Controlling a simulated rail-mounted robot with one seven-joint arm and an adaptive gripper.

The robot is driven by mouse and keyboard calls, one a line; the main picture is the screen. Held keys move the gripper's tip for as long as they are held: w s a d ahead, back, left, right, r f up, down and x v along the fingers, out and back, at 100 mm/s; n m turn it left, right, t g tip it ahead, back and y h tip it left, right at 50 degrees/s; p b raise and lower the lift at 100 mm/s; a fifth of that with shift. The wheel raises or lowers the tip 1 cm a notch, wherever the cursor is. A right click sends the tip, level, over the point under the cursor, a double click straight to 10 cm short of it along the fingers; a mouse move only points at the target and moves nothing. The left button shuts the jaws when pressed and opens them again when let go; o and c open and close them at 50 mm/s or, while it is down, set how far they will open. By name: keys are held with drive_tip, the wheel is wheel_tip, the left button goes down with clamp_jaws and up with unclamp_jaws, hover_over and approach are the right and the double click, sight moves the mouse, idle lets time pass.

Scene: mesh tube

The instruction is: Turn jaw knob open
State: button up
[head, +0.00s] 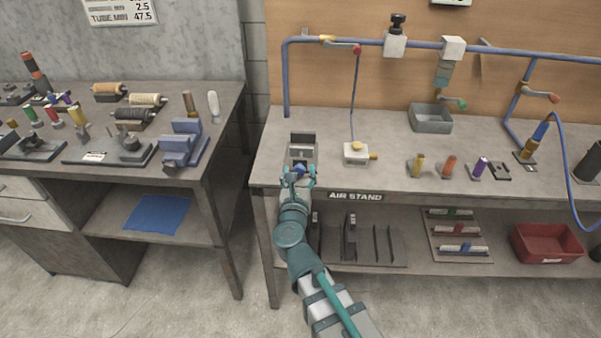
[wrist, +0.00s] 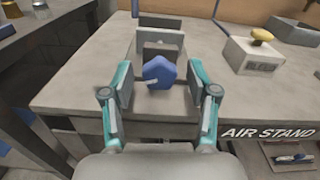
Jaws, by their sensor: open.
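The jaw knob (wrist: 159,72) is blue and faceted, with a pale mark across its lower left. It sits at the front of a grey jaw block (wrist: 162,45) near the front edge of the air stand. In the head view the knob (head: 299,169) shows small at my gripper's tips, and the jaw block (head: 302,140) stands behind it. My gripper (wrist: 160,88) is open, with one teal finger on each side of the knob. Both fingers look apart from the knob. In the head view my gripper (head: 298,178) partly covers the block's front.
A pale box with a yellow button (head: 356,153) stands right of the jaw block. Several coloured fittings and a grey bin (head: 430,118) are farther right. A blue hose (head: 353,95) hangs behind. The left bench (head: 222,120) is across a gap.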

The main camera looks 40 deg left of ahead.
drive_tip(key=shift+w+a, duration=0.1)
drive_tip(key=shift+w, duration=0.05)
clamp_jaws()
idle(0.4)
drive_tip(key=shift+n+p, duration=0.3)
drive_tip(key=shift+n, duration=0.1)
drive_tip(key=n+p, duration=0.2)
drive_tip(key=n, duration=0.1)
drive_tip(key=shift+r, duration=0.1)
drive_tip(key=shift+n+p, duration=0.45)
drive_tip(key=shift+n, duration=0.75)
